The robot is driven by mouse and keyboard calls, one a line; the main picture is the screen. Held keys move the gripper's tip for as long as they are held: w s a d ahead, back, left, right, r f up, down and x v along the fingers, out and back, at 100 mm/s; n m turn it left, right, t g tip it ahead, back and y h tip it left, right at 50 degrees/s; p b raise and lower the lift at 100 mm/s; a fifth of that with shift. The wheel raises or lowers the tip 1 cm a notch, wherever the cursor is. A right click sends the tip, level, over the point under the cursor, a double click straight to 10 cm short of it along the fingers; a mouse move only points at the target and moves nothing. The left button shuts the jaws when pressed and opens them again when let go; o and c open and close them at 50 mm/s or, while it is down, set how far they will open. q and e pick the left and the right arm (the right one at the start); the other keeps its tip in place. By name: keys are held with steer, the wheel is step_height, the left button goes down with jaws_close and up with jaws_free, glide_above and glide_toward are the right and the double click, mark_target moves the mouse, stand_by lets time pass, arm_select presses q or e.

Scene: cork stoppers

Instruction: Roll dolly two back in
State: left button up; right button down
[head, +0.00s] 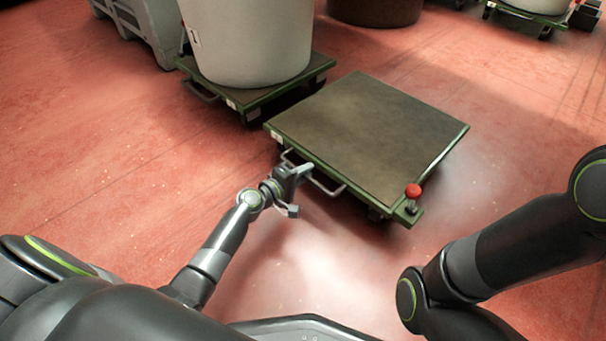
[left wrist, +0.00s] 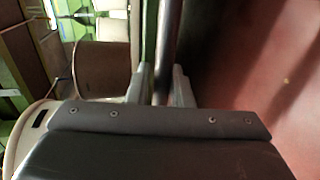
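An empty dolly (head: 365,131) with a brown deck and green frame stands on the red floor, angled out from the row. Its number is too small to read. A grey pull handle (head: 326,186) is on its near edge, and a red knob (head: 413,190) is at its near right corner. My left gripper (head: 301,172) is at the left part of that handle. In the left wrist view the handle bar (left wrist: 166,45) runs between the two fingers (left wrist: 162,85), which sit close against it on both sides. My right gripper is out of view; only the right arm's links show.
Left of the empty dolly, close beside it, stands another dolly (head: 256,98) carrying a large pale tub (head: 247,42) marked 1. A grey crate (head: 146,30) is at the back left. A brown tub (head: 374,10) stands behind. Floor right of the empty dolly is clear.

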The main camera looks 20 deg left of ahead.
arm_select(q)
steer(key=shift+o, duration=1.1)
steer(key=shift+d, duration=0.1)
steer(key=p+v, duration=0.4)
steer(key=v, duration=1.3)
steer(key=shift+s, duration=0.15)
